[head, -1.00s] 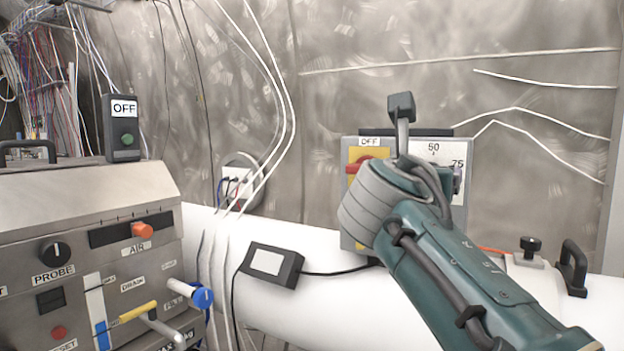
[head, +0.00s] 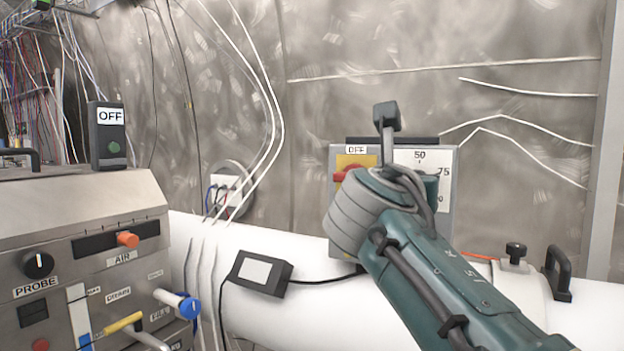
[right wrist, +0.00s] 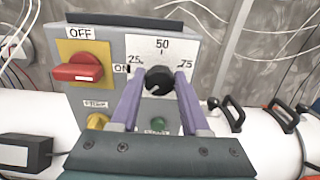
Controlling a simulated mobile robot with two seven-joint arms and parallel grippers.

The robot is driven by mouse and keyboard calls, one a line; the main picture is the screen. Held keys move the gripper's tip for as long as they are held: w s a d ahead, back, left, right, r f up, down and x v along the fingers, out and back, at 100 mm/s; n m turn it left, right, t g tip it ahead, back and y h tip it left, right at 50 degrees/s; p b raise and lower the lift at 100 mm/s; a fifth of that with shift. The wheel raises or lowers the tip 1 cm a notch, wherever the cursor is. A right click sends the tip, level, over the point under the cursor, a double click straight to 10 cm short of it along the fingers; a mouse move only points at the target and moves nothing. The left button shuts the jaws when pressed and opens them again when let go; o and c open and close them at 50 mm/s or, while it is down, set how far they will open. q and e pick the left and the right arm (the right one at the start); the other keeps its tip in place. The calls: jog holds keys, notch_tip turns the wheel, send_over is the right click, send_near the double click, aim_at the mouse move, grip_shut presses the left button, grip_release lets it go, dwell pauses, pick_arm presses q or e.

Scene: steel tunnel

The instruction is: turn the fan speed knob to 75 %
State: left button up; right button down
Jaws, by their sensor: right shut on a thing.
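The fan speed knob (right wrist: 158,79) is black and round, on a white dial plate (right wrist: 150,48) marked 25, 50 and 75 in the right wrist view. A pale mark shows low on the knob; I cannot read its setting surely. My right gripper (right wrist: 159,84) is shut on the knob, one purple finger on each side. In the head view the dial plate (head: 420,158) shows 50 and 75, but my right arm hides the knob. My left gripper is in neither view.
The same grey box carries a red switch (right wrist: 78,70) on a yellow plate, a yellow knob (right wrist: 97,121) and a green button (right wrist: 158,124). A white pipe (head: 310,312) runs below. A control cabinet (head: 70,215) stands left; a small black box (head: 258,272) sits on the pipe.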

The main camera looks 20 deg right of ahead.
jog(key=n+b, duration=0.7)
jog(key=n, duration=0.3)
jog(key=n+b, duration=0.7)
jog(key=n, duration=0.4)
jog(key=n+b, duration=0.7)
jog(key=n, duration=0.3)
jog(key=shift+f+n, duration=0.35)
jog(key=shift+n, duration=0.05)
dwell(0.8)
dwell(0.4)
